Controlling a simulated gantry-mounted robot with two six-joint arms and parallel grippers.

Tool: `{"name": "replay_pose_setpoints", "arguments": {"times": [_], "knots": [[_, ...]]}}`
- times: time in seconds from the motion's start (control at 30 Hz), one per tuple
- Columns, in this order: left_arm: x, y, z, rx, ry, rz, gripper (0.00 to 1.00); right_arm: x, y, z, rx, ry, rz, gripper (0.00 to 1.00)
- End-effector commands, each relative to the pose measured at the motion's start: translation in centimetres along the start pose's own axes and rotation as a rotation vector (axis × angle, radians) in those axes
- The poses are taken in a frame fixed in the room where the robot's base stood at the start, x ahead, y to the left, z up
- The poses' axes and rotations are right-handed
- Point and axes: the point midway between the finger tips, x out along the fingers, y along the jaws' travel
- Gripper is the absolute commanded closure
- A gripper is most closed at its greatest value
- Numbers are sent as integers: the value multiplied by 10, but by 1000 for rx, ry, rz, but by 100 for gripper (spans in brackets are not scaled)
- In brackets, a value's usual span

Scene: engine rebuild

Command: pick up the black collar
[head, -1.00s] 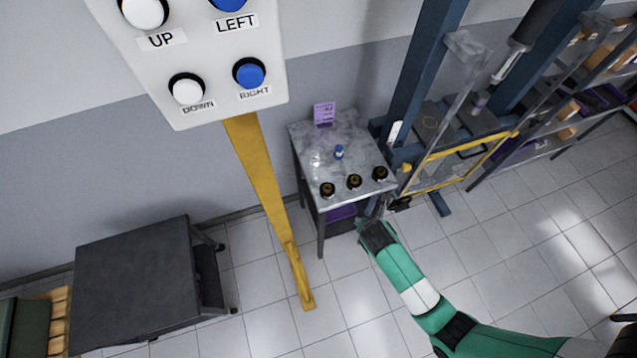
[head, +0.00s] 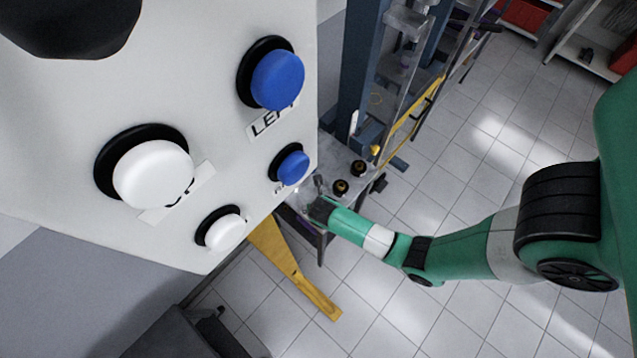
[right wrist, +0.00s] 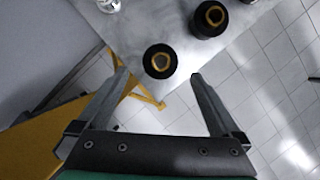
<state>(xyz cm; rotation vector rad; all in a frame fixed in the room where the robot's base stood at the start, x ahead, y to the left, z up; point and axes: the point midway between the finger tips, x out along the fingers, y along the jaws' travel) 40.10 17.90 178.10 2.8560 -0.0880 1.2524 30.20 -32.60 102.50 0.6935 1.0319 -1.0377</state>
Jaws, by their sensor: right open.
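A black collar (right wrist: 160,62) with a brass-coloured inner ring sits near the edge of a grey metal table (right wrist: 148,25). In the right wrist view it lies between and slightly beyond the fingertips of my right gripper (right wrist: 158,78), which is open and empty. A second black collar (right wrist: 208,18) stands further back to the right. In the head view two collars, one nearer (head: 340,187) and one further (head: 358,168), show on the table, and my right gripper (head: 317,186) is at the table's near left part. My left gripper is out of view.
A large button panel (head: 180,80) with white and blue buttons hides part of the table in the head view. A blue press frame (head: 362,70) is behind the table. A clear glass item (right wrist: 108,4) is at the wrist view's top.

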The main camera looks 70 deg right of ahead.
Motion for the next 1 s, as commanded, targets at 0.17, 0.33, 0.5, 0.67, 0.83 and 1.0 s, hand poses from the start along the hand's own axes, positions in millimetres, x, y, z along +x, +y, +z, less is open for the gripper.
{"name": "replay_pose_setpoints", "arguments": {"times": [0.17,0.33,0.5,0.67,0.83,1.0], "knots": [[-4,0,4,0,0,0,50,20,0,0,1,0,0,0],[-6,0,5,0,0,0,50,27,0,0,1,-1,0,0],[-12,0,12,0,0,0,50,58,-3,0,1,1,-2,0],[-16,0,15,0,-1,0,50,72,-3,1,1,0,0,0],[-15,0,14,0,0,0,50,72,-2,1,0,-1,1,0],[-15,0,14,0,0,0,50,72,-2,1,0,-1,1,25]]}}
